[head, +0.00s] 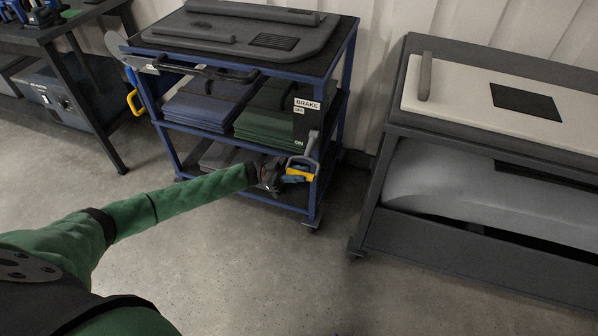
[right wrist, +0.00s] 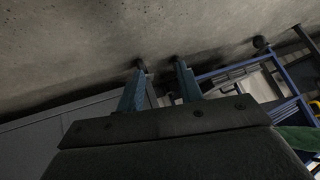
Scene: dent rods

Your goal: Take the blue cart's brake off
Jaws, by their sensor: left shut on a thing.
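The blue cart (head: 341,75) stands at the centre of the head view, with three shelves and dark panels on top. A BRAKE sign (head: 307,105) is at its front right post, with a small label under it that I cannot read surely. The brake lever (head: 311,144), grey, stands near the right post below the sign. My left gripper (head: 296,172) is at that post, shut on the lever; the exact grip is partly hidden by the fingers. My right gripper (right wrist: 158,64) shows only in its wrist view, fingers apart and empty above the floor.
Blue and green folded pads (head: 268,126) lie on the cart's middle shelf. A grey bench with a pale panel (head: 490,98) stands at the right. A dark workbench (head: 75,35) is at the left. The floor (head: 240,265) in front is clear.

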